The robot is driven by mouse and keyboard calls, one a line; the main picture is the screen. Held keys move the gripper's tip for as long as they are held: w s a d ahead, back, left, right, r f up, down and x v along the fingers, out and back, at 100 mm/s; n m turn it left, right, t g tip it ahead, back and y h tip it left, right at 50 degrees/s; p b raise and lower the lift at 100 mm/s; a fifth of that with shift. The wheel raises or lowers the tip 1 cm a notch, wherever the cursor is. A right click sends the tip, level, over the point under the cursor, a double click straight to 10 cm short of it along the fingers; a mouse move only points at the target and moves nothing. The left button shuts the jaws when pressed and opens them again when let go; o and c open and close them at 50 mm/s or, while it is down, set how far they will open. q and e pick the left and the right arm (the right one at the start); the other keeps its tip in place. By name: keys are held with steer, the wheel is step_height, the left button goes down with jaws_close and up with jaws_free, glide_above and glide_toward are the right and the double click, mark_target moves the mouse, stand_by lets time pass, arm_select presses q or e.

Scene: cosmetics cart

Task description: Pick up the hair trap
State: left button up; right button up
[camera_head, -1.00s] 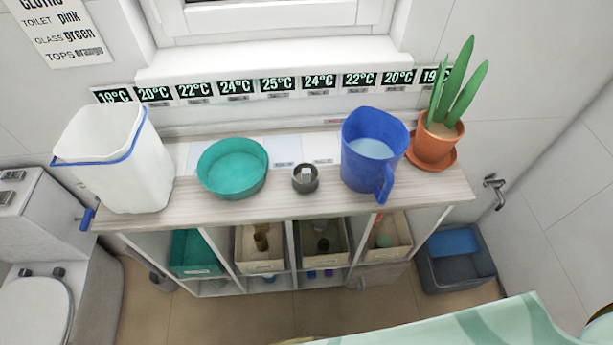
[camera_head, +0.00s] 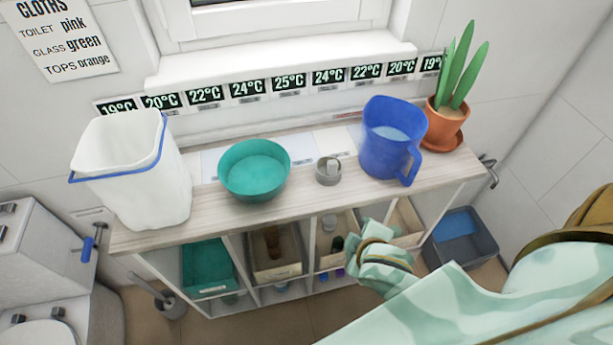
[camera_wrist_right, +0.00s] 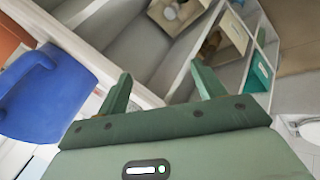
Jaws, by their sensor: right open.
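A small grey round cup with a pale piece inside, which looks like the hair trap (camera_head: 328,171), stands on the wooden cart top between the green bowl and the blue jug. I cannot make out its detail. My right gripper (camera_wrist_right: 162,82) is open and empty in the right wrist view, its two green fingers apart in front of the cart's shelves. In the head view, my right arm comes in from the right, and its hand (camera_head: 376,258) is in front of the cart, below the top and right of the cup. The cup does not show clearly in the wrist view. My left gripper is not in view.
A green bowl (camera_head: 254,172) stands left of the cup, and a blue jug (camera_head: 391,145) stands right of it. A white bin (camera_head: 140,180) is at the left end; a potted plant (camera_head: 446,125) is at the right end. Boxes fill the shelves below.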

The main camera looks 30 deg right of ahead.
steer(key=w+a+r+n+t+y, duration=0.25)
steer(key=w+a+r+t, duration=0.25)
steer(key=w+r, duration=0.3)
steer(key=w+a+r+n+t+y, duration=0.25)
steer(key=w+a+r+t, duration=0.25)
steer(key=w+r, duration=0.3)
steer(key=w+a+r+n+y, duration=0.1)
steer(key=a+r+n+y, duration=0.8)
steer(key=a+r+y, duration=0.2)
steer(key=s+a+r+n+g+y, duration=0.2)
steer(key=a+n+g+y, duration=0.25)
steer(key=n+g, duration=0.2)
steer(key=n+g+h, duration=0.5)
steer(key=g+h, duration=0.6)
steer(key=h, duration=0.6)
glide_above(331, 169)
steer(key=w+d, duration=0.1)
steer(key=w, duration=0.1)
step_height(331, 169, down, 8)
steer(key=f+b, duration=0.1)
steer(key=f, duration=0.4)
steer(key=f+b, duration=0.1)
steer(key=f, duration=0.4)
steer(key=f+b, duration=0.2)
steer(key=f, duration=0.4)
steer(key=shift+s, duration=0.25)
steer(key=shift+r, duration=0.15)
steer(key=c, duration=0.8)
